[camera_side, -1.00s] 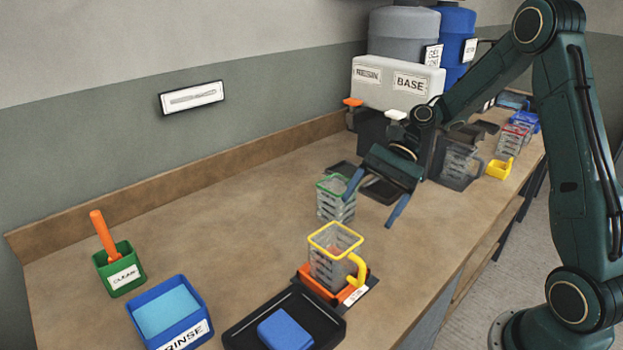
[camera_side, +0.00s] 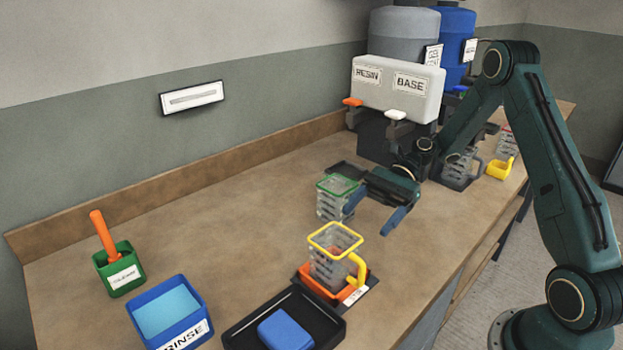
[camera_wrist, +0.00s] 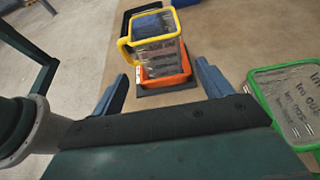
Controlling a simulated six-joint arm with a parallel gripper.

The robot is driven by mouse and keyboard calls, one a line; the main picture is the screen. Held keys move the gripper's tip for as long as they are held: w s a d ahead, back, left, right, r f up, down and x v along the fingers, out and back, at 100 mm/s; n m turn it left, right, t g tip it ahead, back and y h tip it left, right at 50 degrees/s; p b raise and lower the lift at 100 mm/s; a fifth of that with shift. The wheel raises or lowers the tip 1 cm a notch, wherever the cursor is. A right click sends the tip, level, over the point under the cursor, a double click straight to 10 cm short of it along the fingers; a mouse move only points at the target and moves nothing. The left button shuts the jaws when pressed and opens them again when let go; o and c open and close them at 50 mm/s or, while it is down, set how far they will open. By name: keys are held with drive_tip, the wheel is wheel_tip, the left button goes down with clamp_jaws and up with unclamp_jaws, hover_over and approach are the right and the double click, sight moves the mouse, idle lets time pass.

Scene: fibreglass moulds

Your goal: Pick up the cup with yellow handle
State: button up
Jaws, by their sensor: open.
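The cup with the yellow handle (camera_side: 332,268) is clear with a yellow rim and stands upright on an orange scale (camera_side: 316,284) with a dark base. Its handle points right toward the bench's front edge. In the wrist view the yellow-handled cup (camera_wrist: 156,52) is ahead of and between my fingers, apart from them. My gripper (camera_side: 374,215) is open and empty, behind the cup in the side view. It also shows in the wrist view (camera_wrist: 160,88). Its left finger in the side view is close to the green-rimmed cup (camera_side: 335,200); I cannot tell if they touch.
A black tray (camera_side: 238,335) with a blue block lies in front of the scale. A blue rinse tub (camera_side: 190,329) and a green holder (camera_side: 130,277) stand at left. The white dispenser (camera_side: 396,75) stands behind my arm. The bench's middle left is clear.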

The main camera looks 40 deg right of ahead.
sight(347, 242)
drive_tip(key=shift+x, duration=3.5)
drive_tip(key=shift+a, duration=0.1)
drive_tip(key=shift+x, duration=2.5)
drive_tip(key=shift+s+f, duration=0.1)
drive_tip(key=shift+c, duration=0.2)
drive_tip(key=c, duration=0.7)
